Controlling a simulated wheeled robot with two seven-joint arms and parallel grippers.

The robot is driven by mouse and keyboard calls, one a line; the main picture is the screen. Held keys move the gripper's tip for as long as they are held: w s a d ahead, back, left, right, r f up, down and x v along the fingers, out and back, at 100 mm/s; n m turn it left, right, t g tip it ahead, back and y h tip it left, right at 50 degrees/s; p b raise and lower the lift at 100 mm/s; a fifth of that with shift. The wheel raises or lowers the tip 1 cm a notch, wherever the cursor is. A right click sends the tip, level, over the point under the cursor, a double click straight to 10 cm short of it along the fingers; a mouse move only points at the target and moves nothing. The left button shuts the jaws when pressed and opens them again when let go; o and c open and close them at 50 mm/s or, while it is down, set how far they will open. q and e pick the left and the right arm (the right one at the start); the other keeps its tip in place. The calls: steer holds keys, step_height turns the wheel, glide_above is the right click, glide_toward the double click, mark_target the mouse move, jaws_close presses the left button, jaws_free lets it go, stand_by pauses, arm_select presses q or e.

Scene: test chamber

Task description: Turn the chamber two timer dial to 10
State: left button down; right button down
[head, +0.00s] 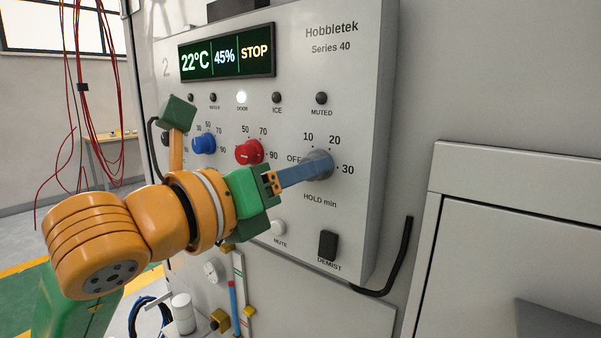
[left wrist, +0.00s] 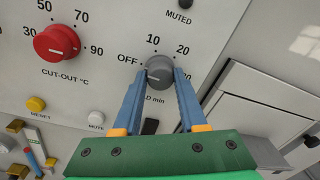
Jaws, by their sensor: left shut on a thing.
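The timer dial is a grey knob (left wrist: 159,70) on chamber two's panel, labelled HOLD min, with marks OFF, 10, 20 and 30 around it. In the left wrist view a pale line on its face points left, roughly toward OFF. In the head view the knob (head: 319,164) is partly hidden by the blue fingers. My left gripper (head: 306,171) is shut on the knob, one finger on each side, as the left wrist view (left wrist: 160,80) also shows. My right gripper is not in view.
A red cut-out knob (head: 249,152) and a blue knob (head: 204,143) sit to the left. The display (head: 228,54) reads 22°C, 45%, STOP. A mute button (head: 278,227) and a black demist switch (head: 328,245) lie below. A grey cabinet (head: 510,190) stands right.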

arm_select(q)
steer(key=shift+r+m+y+b, duration=0.1)
steer(key=shift+m+y+b, duration=0.2)
steer(key=shift+m+b, duration=3.55)
steer(key=m+p, duration=0.3)
steer(key=shift+m, duration=0.25)
steer(key=c, duration=0.8)
jaws_free()
steer(key=o, duration=0.3)
steer(key=shift+o, duration=0.2)
steer(key=shift+w+d, duration=0.1)
steer(key=shift+w, duration=0.05)
